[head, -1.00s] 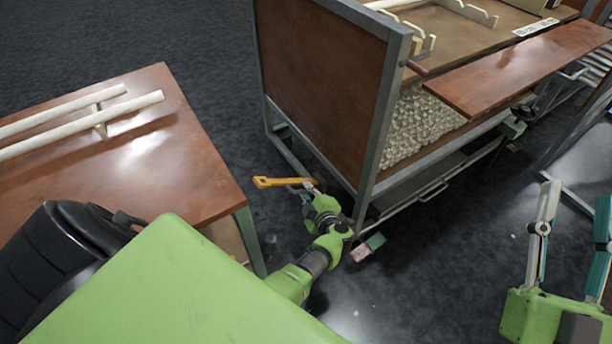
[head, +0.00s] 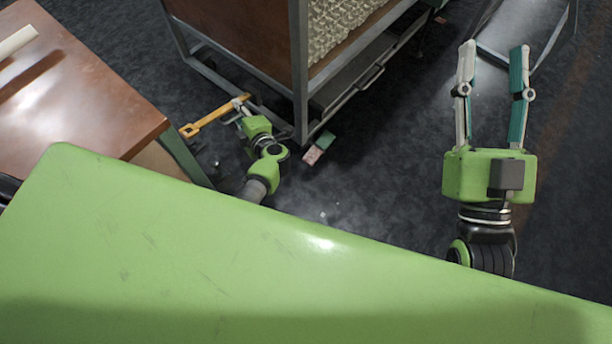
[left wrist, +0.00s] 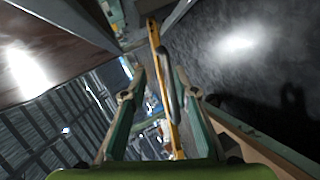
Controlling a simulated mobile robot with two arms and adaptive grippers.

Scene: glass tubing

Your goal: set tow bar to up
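The tow bar (head: 210,119) is a thin orange-yellow bar at the lower corner of the cart (head: 240,38). In the head view it slants from the cart's frame down to the left, with a broader end at lower left. My left gripper (head: 241,108) is right beside its cart-side end. In the left wrist view the tow bar (left wrist: 158,60) runs lengthwise between my two left fingers (left wrist: 160,80), which stand apart with gaps on both sides. I cannot tell whether either finger touches it. My right gripper (head: 492,48) is open and empty, away from the cart.
A brown table (head: 80,90) with a white tube (head: 17,42) stands at the left, close to the tow bar's free end. A small pink and green block (head: 318,148) lies by the cart's foot.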

